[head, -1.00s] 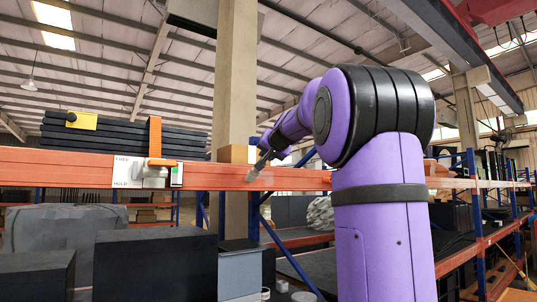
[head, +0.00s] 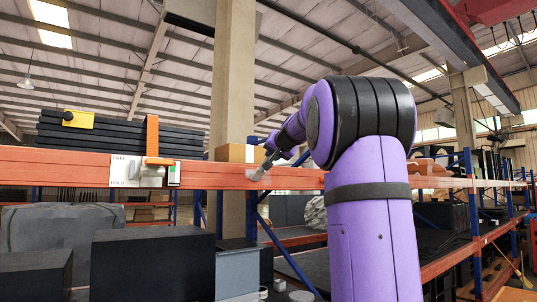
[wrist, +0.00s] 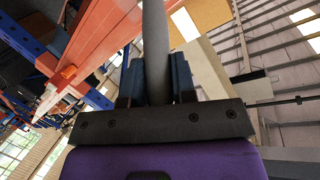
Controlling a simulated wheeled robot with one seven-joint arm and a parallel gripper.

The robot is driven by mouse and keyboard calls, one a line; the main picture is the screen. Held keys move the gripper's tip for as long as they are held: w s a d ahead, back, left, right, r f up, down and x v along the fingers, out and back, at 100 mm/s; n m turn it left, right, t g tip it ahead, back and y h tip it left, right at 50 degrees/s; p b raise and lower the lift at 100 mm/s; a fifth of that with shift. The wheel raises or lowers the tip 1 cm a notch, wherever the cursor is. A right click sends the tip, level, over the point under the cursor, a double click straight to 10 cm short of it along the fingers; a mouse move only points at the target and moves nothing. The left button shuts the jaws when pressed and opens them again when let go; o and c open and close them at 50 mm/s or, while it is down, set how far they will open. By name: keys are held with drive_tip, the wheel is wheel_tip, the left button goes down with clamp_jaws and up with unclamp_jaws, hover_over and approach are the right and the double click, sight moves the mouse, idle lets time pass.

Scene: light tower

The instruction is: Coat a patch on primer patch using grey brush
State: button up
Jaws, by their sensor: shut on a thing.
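My gripper (head: 273,157) is at the front of the orange beam, beyond my purple arm. In the wrist view, its two dark fingers (wrist: 156,78) are shut on the grey brush, whose smooth grey handle (wrist: 154,35) runs between them and out of the top of the picture. In the head view, the grey brush (head: 259,171) tilts down and left, with its end at the beam's face. A paler, greyish area, apparently the primer patch (head: 284,179), shows on the beam just right of the brush end. I cannot tell whether the bristles touch it.
The orange beam (head: 60,167) carries a lever lock with a white plate (head: 127,171) at left. Dark stacked panels (head: 115,133) and a cardboard box (head: 236,153) stand above it. Black boxes (head: 152,265) and a grey bin (head: 237,270) fill the space below.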

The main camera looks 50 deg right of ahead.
drive_tip(key=shift+s+d, duration=0.9)
drive_tip(key=shift+d, duration=3.2)
drive_tip(key=shift+w+a+r, duration=0.2)
drive_tip(key=shift+w+a, duration=0.15)
drive_tip(key=shift+a, duration=0.95)
drive_tip(key=shift+w+a+r, duration=0.15)
drive_tip(key=shift+w+a, duration=0.15)
drive_tip(key=shift+a, duration=0.95)
drive_tip(key=shift+w+a+r, duration=0.2)
drive_tip(key=shift+w+a, duration=0.15)
drive_tip(key=shift+a, duration=3)
drive_tip(key=s+d+r, duration=0.1)
drive_tip(key=s+d, duration=0.1)
drive_tip(key=d, duration=0.9)
drive_tip(key=shift+d, duration=0.4)
drive_tip(key=shift+s+a, duration=0.25)
drive_tip(key=shift+s, duration=0.7)
drive_tip(key=shift+s+a, duration=0.2)
drive_tip(key=shift+s, duration=0.8)
drive_tip(key=shift+s+a, duration=0.25)
drive_tip(key=shift+s, duration=0.7)
